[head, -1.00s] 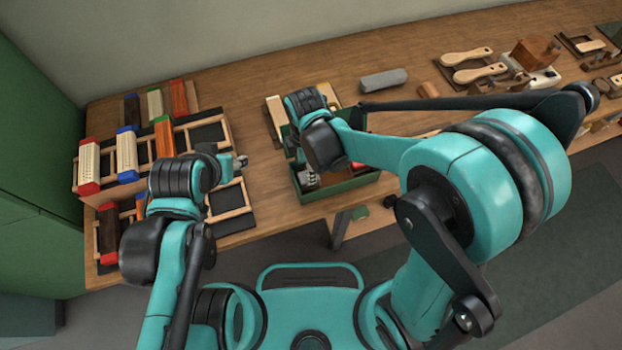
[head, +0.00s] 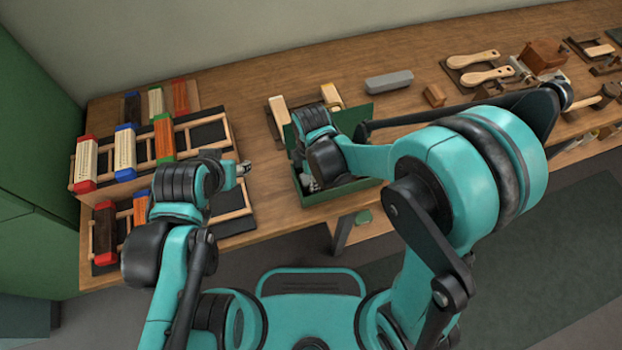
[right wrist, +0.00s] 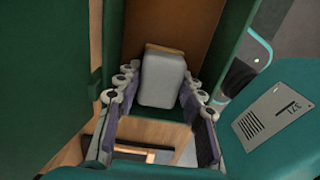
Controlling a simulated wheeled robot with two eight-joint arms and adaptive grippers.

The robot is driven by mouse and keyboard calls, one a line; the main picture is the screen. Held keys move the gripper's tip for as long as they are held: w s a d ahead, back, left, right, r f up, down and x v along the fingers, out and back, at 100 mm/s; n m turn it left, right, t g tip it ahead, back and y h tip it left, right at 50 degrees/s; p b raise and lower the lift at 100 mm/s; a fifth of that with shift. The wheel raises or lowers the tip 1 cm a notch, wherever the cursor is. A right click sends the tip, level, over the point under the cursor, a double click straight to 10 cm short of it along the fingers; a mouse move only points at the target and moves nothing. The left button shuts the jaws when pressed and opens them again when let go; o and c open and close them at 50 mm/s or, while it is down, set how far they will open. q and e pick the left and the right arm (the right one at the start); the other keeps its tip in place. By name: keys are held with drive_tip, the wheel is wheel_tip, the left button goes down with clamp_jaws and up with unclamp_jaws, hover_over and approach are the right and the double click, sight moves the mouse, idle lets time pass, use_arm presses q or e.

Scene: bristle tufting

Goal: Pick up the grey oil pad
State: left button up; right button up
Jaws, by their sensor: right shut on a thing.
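The grey oil pad (right wrist: 163,80) shows in the right wrist view as a rounded grey block with a tan edge at its far end. It lies between the two fingers of my right gripper (right wrist: 160,75), which is shut on it. In the head view my right gripper (head: 312,183) reaches down into the open green box (head: 345,192); my wrist hides most of it and the pad there. My left gripper (head: 243,168) is over the table left of the box, too small to tell whether open or shut.
The green box's walls and raised lid (head: 350,115) stand close around my right gripper. Another grey block (head: 388,81) and a small wooden block (head: 434,95) lie behind.

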wheel_tip(320, 180, up, 4)
drive_tip(key=shift+r+p, duration=0.25)
drive_tip(key=shift+p, duration=0.95)
drive_tip(key=shift+c, duration=0.2)
drive_tip(key=s+d+r+p, duration=0.4)
drive_tip(key=s+d+r, duration=0.2)
drive_tip(key=s+d, duration=0.1)
drive_tip(key=shift+s+d+r, duration=0.25)
drive_tip(key=shift+s+d, duration=0.05)
drive_tip(key=shift+s, duration=0.6)
drive_tip(key=o, duration=0.3)
drive_tip(key=shift+c, duration=0.6)
